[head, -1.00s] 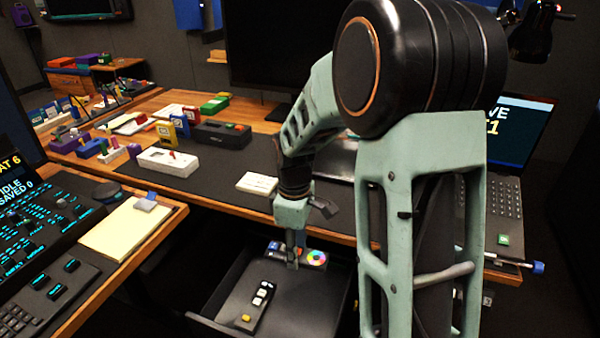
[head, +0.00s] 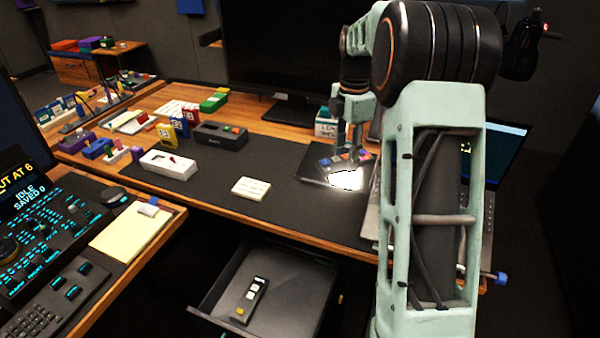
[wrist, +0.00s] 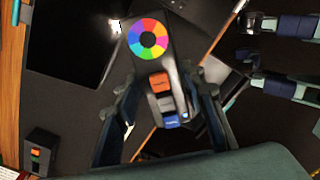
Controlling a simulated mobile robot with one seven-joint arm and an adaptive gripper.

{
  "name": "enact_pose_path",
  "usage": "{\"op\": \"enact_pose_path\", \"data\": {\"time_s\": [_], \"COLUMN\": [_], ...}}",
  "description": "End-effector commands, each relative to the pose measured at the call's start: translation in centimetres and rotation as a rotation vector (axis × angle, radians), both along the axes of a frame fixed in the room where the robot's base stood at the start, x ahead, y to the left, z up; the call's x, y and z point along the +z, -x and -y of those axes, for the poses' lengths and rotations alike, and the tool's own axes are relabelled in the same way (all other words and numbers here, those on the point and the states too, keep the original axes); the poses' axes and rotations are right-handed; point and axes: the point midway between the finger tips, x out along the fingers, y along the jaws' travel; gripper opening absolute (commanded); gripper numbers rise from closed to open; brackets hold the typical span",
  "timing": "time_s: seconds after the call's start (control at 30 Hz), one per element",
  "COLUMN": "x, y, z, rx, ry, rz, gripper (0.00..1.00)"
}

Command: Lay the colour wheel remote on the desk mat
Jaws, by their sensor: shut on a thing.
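The colour wheel remote shows in the wrist view (wrist: 148,62), a dark body with a rainbow ring and orange and blue keys. My gripper (wrist: 162,95) is shut on it around the keyed part. In the head view my gripper (head: 352,138) is above the right part of the desk, and the remote is small and partly hidden under it. The desk mat (head: 215,180) is a wide dark sheet on the wooden desk. The remote appears held above the mat's right part; the exact height cannot be told.
A flat black glossy panel (head: 314,167) with bright glare lies beneath my gripper. A white block (head: 251,188) sits on the mat. The open drawer (head: 290,300) holds another remote (head: 252,300). A laptop (head: 505,160) stands at right. The mat's middle is mostly bare.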

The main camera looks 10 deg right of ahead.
Motion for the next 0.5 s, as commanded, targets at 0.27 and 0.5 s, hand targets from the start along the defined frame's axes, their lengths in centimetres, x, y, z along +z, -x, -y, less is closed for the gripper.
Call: {"op": "enact_pose_path", "data": {"time_s": [0.27, 0.5], "x": [-5.0, -10.9], "y": [0.0, 0.0], "z": [0.1, 0.1], "rx": [0.018, 0.017], "ry": [-0.002, 0.000], "rz": [-0.005, -0.003], "gripper": [0.11, 0.11]}}
